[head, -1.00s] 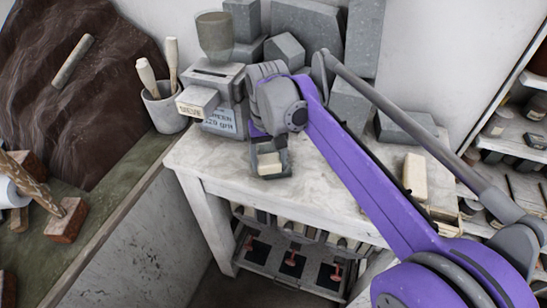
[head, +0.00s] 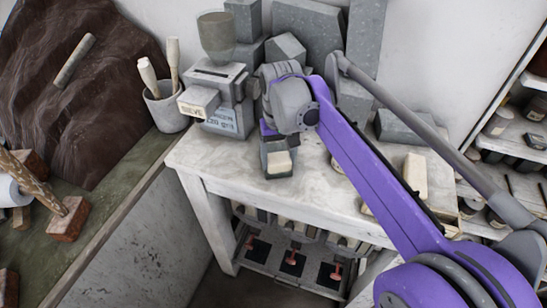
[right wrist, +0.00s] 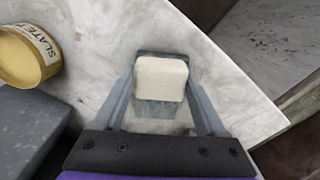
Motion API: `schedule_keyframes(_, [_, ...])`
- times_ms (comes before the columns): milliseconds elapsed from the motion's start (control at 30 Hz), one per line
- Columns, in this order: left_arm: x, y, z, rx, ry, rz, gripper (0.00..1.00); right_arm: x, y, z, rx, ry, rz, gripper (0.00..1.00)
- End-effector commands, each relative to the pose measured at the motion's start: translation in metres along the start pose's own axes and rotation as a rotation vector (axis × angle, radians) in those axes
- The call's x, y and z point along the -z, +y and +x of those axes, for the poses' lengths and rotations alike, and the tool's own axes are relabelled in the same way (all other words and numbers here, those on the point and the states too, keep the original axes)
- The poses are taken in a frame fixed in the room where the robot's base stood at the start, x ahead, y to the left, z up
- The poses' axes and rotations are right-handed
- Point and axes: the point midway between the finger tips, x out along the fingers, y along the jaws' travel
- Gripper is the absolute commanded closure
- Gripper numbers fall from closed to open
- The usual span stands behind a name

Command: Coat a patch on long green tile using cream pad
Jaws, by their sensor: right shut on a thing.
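My right gripper (head: 279,163) reaches down over the pale worktable (head: 200,155), near its left front. It is shut on the cream pad (head: 279,160), a small rounded block that also shows between the fingers in the right wrist view (right wrist: 160,79). Beneath the pad in the right wrist view lies a grey-green tile (right wrist: 155,109), mostly hidden by the pad; its ends stick out above and below. I cannot tell whether the pad touches the tile. My left gripper is not in view.
Grey stone blocks (head: 303,38) line the wall. A cream block (head: 415,175) stands farther right. A yellow "SLATE" tin (right wrist: 22,58) is near the gripper.

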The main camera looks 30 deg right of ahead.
Motion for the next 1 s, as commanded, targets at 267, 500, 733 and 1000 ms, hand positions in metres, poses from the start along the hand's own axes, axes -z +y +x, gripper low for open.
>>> schedule_keyframes(267, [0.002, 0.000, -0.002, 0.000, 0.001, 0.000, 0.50, 0.000, -0.012, 0.000, -0.001, 0.000, -0.002, 0.89])
schedule_keyframes(500, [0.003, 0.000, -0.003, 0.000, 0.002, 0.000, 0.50, 0.000, -0.020, 0.000, -0.001, 0.000, -0.001, 0.89])
schedule_keyframes(733, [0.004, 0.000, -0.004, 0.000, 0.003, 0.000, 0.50, 0.000, -0.034, 0.000, -0.001, 0.000, -0.002, 0.89])
schedule_keyframes(1000, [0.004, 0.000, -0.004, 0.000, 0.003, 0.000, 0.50, 0.000, -0.036, 0.000, -0.001, 0.000, 0.000, 0.89])
